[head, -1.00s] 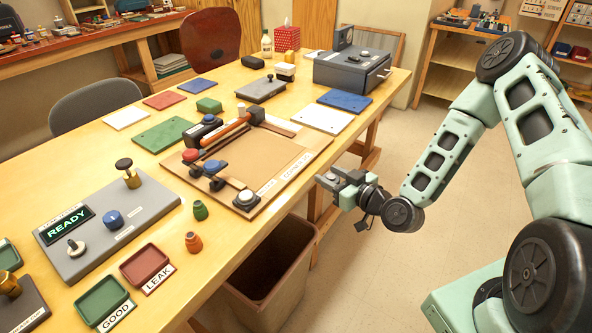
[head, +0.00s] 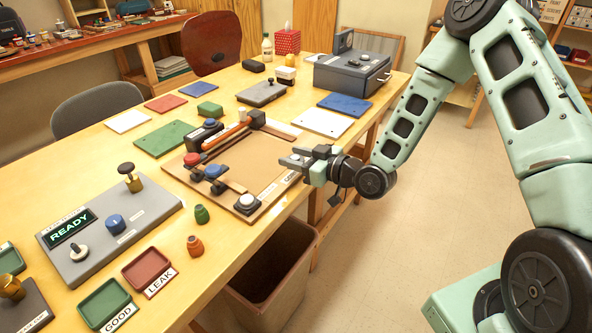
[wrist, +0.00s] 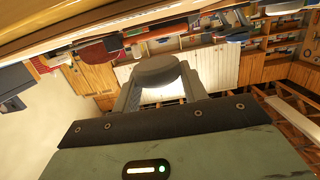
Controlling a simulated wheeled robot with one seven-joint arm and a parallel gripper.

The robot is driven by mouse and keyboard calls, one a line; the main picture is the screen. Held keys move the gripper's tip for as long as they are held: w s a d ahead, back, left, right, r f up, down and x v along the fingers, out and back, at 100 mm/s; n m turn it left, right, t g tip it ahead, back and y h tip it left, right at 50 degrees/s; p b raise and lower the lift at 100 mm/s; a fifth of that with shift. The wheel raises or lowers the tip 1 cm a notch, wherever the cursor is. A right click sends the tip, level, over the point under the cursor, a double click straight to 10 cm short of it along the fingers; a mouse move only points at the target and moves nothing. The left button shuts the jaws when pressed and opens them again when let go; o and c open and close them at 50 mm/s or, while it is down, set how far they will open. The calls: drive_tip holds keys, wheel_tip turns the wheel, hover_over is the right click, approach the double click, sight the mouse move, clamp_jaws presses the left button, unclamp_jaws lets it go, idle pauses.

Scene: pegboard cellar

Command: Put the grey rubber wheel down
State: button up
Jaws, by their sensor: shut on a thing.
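My gripper (head: 296,160) is in the head view, level over the table's right edge, beside the right side of the brown fixture board. In the wrist view, my gripper (wrist: 157,75) is shut on the grey rubber wheel (wrist: 156,69), a dark grey round disc held between the two fingertips. In the head view the wheel is too small and too covered by the fingers to make out clearly. The wheel is held in the air, apart from the table as far as I can tell.
The fixture board (head: 244,165) carries clamps, an orange-handled bar and a round button. A white plate (head: 322,120) and a blue plate (head: 345,102) lie behind it. A brown bin (head: 272,262) stands below the table edge. The grey READY panel (head: 112,225) stands at the front left.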

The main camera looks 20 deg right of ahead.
sight(296, 178)
drive_tip(key=shift+f, duration=2.05)
drive_tip(key=shift+f, duration=0.1)
drive_tip(key=shift+f, duration=0.15)
drive_tip(key=o, duration=1)
drive_tip(key=shift+r, duration=0.2)
